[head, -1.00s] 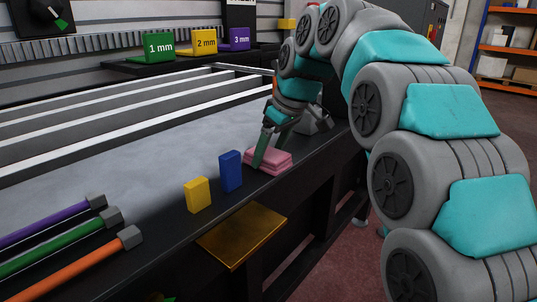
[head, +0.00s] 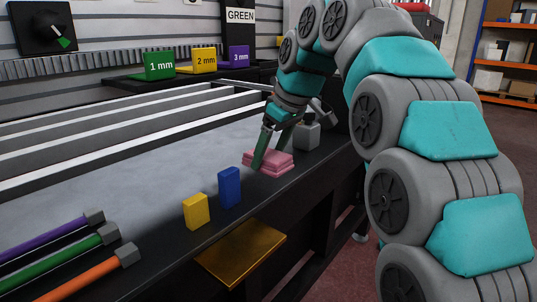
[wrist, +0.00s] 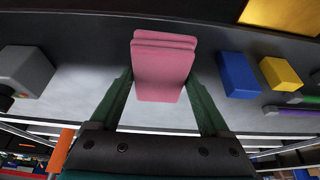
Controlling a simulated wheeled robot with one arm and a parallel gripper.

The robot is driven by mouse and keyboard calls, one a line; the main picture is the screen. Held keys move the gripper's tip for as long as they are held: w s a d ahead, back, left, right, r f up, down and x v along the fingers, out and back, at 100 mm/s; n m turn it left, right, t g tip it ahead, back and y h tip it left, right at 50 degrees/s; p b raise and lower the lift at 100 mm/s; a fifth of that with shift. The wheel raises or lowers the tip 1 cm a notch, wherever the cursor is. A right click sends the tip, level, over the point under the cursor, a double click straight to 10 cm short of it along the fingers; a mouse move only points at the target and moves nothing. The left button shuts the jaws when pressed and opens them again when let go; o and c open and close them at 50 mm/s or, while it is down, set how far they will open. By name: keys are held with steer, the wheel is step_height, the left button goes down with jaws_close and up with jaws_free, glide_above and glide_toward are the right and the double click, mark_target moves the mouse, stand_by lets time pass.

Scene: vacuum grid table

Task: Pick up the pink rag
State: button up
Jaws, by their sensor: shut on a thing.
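The pink rag (head: 270,160) is a folded, layered pad on the dark front edge of the table, right of the blue block. It also shows in the wrist view (wrist: 163,68), between the two green fingers. My gripper (head: 266,158) reaches down onto it, with one green finger in front of the rag. In the wrist view my gripper (wrist: 162,88) has a finger along each side of the rag, shut on it. I cannot tell whether the rag is lifted off the surface.
A blue block (head: 229,188) and a yellow block (head: 196,211) stand left of the rag. A grey box (head: 306,135) stands to its right. Purple, green and orange rods (head: 80,275) lie at the left. A brass plate (head: 241,256) juts from the table's front.

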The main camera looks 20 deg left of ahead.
steer(key=s+d+b, duration=0.1)
steer(key=s+d, duration=0.3)
steer(key=s, duration=0.2)
steer(key=s+d+r+b, duration=0.1)
steer(key=s+d, duration=0.2)
steer(key=s, duration=0.3)
steer(key=shift+s+d+r, duration=0.2)
steer(key=shift+s+d, duration=0.2)
steer(key=o, duration=1)
steer(key=shift+c, duration=0.2)
steer(key=c, duration=0.7)
steer(key=shift+o, duration=0.2)
